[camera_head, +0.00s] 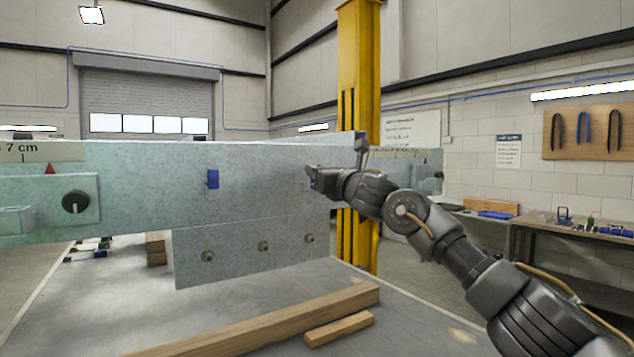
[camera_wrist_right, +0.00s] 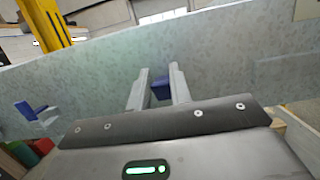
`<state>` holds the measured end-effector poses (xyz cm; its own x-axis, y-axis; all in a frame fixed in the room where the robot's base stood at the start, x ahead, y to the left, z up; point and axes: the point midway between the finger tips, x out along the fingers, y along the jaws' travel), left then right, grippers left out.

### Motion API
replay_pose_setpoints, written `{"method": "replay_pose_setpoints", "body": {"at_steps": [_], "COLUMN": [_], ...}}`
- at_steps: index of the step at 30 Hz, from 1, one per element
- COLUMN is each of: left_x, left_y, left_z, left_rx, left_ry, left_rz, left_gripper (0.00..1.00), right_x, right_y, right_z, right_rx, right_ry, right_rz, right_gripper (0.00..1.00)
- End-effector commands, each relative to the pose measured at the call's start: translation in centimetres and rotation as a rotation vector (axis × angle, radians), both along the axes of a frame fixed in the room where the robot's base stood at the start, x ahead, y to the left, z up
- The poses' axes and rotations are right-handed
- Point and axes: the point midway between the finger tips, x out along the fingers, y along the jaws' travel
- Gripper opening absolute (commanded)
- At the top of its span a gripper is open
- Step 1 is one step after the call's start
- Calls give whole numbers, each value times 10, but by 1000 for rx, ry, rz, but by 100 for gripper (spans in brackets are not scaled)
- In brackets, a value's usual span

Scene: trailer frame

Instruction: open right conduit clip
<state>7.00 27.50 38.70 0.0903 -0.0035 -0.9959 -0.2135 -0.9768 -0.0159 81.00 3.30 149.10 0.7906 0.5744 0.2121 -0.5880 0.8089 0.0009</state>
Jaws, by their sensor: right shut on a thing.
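The frame beam (camera_head: 265,168) is a long speckled pale green-grey metal side. A blue clip (camera_head: 212,179) sits on its face left of my right gripper. My right gripper (camera_head: 309,176) is at the beam's face near its right end and largely hides the right clip there. In the right wrist view my two grey fingers (camera_wrist_right: 160,88) are closed around a blue clip (camera_wrist_right: 160,90) against the beam. Whether this clip's latch is raised cannot be made out. My left gripper is not in view.
A lower plate (camera_head: 240,250) with several round fittings hangs under the beam. A black knob (camera_head: 75,201) is at the left. Wooden bars (camera_head: 270,325) lie on the surface below. A yellow post (camera_head: 358,120) stands behind. Another blue part (camera_wrist_right: 30,110) shows in the wrist view.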

Motion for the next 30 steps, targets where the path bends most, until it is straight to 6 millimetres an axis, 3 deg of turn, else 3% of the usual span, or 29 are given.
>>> {"method": "replay_pose_setpoints", "body": {"at_steps": [14,15,19,30], "left_x": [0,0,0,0], "left_y": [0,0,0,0], "left_z": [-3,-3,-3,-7], "left_rx": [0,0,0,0], "left_ry": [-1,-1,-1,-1], "left_rz": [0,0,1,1], "left_gripper": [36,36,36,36], "right_x": [0,0,0,-3], "right_y": [1,1,1,-3], "right_z": [-1,-1,-1,-3], "right_rx": [6,6,6,7], "right_ry": [-10,-10,-10,-12], "right_rz": [1,1,1,0], "right_gripper": [0,26,43,43]}}
